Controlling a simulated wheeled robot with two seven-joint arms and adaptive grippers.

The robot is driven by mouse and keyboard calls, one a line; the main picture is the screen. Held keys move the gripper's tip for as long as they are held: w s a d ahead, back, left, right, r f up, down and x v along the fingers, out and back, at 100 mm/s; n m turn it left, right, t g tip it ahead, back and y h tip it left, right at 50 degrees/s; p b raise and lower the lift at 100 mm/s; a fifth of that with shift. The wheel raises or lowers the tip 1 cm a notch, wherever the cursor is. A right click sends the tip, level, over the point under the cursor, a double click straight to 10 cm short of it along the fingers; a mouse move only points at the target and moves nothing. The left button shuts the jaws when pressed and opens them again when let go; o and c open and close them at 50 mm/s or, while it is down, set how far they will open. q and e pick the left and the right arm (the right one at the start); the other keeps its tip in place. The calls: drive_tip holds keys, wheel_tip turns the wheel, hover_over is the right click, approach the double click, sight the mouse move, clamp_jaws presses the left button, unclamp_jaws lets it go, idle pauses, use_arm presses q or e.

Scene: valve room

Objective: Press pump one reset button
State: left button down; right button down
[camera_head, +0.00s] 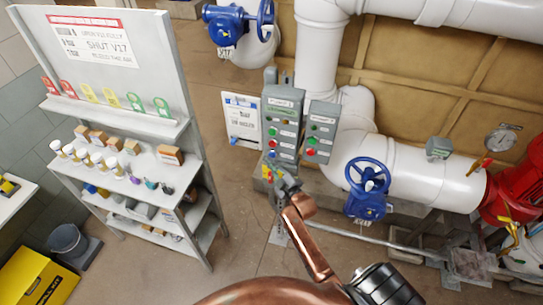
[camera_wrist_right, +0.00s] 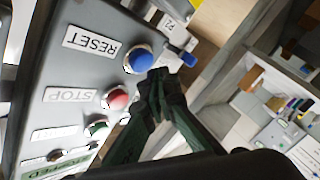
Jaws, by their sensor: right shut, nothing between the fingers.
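A tall grey control panel (camera_head: 283,110) stands in the middle of the head view, with green and red buttons down its front. In the right wrist view the panel face (camera_wrist_right: 75,25) shows a blue button (camera_wrist_right: 138,58) beside a label reading RESET. A red button (camera_wrist_right: 115,98) by a STOP label and a green button (camera_wrist_right: 97,127) follow. My right gripper (camera_wrist_right: 158,82) is shut and empty, its fingertips right beside the blue button's edge; I cannot tell whether they touch it. In the head view my right gripper (camera_head: 272,175) covers the panel's lower end. My left gripper is not in view.
A smaller grey box (camera_head: 320,130) with green and red buttons stands right of the panel. A white notice board (camera_head: 241,118) hangs on its left. A blue valve wheel (camera_head: 368,178) and white pipes (camera_head: 420,175) are to the right. A shelf rack (camera_head: 190,135) stands left.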

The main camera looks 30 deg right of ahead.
drive_tip(key=shift+s+a+p, duration=0.6)
drive_tip(key=shift+s+a, duration=0.2)
drive_tip(key=shift+a, duration=0.2)
drive_tip(key=shift+s+a+p, duration=0.55)
drive_tip(key=shift+s+a, duration=0.25)
drive_tip(key=shift+a, duration=0.15)
drive_tip(key=s+a+f+m+g+b, duration=0.1)
drive_tip(key=s+f+g+b, duration=0.35)
drive_tip(key=f, duration=1.05)
drive_tip(key=s+a+f+m+g+y, duration=0.1)
drive_tip(key=s+f, duration=0.6)
drive_tip(key=f, duration=0.8)
drive_tip(key=s+a+f+m+g+b, duration=0.1)
drive_tip(key=s+f+m+g+b, duration=0.35)
drive_tip(key=f, duration=1.05)
drive_tip(key=s+f+g+b, duration=0.1)
drive_tip(key=s+f+g, duration=0.1)
drive_tip(key=s+f, duration=0.6)
drive_tip(key=s+f+g+b, duration=0.1)
drive_tip(key=s+f, duration=0.7)
drive_tip(key=s, duration=1.1)
drive_tip(key=s+f+m+g+b, duration=0.1)
drive_tip(key=s+f+g, duration=0.2)
drive_tip(key=s+f, duration=0.6)
drive_tip(key=s, duration=0.4)
drive_tip(key=shift+s, duration=0.15)
